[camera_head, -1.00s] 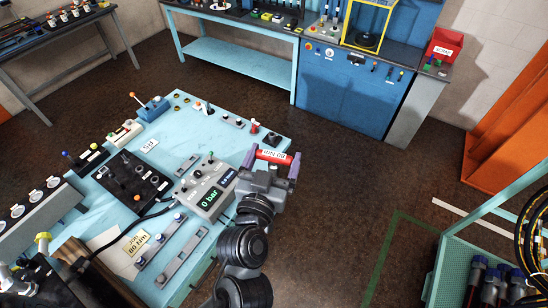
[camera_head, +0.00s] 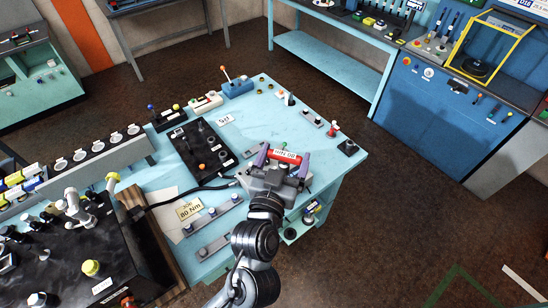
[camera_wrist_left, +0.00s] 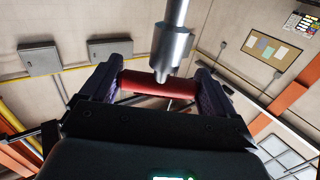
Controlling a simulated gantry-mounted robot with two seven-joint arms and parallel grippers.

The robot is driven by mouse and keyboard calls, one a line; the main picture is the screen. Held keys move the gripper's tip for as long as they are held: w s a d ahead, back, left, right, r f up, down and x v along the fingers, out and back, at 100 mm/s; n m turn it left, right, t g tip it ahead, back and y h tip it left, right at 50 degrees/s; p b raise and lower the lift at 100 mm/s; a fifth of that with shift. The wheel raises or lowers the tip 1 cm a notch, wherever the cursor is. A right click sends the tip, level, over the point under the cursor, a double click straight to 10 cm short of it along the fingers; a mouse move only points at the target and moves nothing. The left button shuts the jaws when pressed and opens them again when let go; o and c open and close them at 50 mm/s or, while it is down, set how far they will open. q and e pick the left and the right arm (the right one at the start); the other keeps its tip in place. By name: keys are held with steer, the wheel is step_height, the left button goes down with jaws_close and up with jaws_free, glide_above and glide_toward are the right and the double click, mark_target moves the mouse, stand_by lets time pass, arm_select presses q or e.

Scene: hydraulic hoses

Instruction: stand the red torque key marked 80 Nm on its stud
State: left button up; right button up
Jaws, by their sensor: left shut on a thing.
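The red torque key (camera_head: 285,156), with a white label reading 80 Nm, is held crosswise between the purple fingers of my left gripper (camera_head: 283,160). In the left wrist view its red body (camera_wrist_left: 140,82) spans the fingers, and a metal shaft (camera_wrist_left: 174,45) points up in the picture from its middle. The gripper is shut on the key near the front right part of the light blue bench (camera_head: 270,130). I cannot tell its height above the bench. A card reading 80 Nm (camera_head: 189,209) lies on the bench. I cannot make out which stud belongs to the key.
A black valve panel (camera_head: 203,150) and an orange-knobbed lever block (camera_head: 236,87) stand on the bench. Small fittings, including a red-topped one (camera_head: 334,128) and a black square base (camera_head: 348,147), line its right side. A dark machine (camera_head: 75,260) stands at lower left.

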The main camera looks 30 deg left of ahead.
arm_select(q)
steer(key=w+f+b, duration=0.2)
steer(key=f+b, duration=0.9)
steer(key=f, duration=0.3)
steer(key=w+f+h+b, duration=0.1)
steer(key=w+f+b, duration=0.2)
steer(key=f+b, duration=0.8)
steer(key=w+d+f+m+b, duration=0.1)
steer(key=w+f+b, duration=0.2)
steer(key=f+b, duration=0.9)
step_height(320, 180, down, 6)
steer(key=shift+w, duration=0.2)
steer(key=shift+s+f+b, duration=0.2)
steer(key=shift+f+b, duration=0.75)
steer(key=shift+f, duration=1.9)
steer(key=shift+p, duration=0.45)
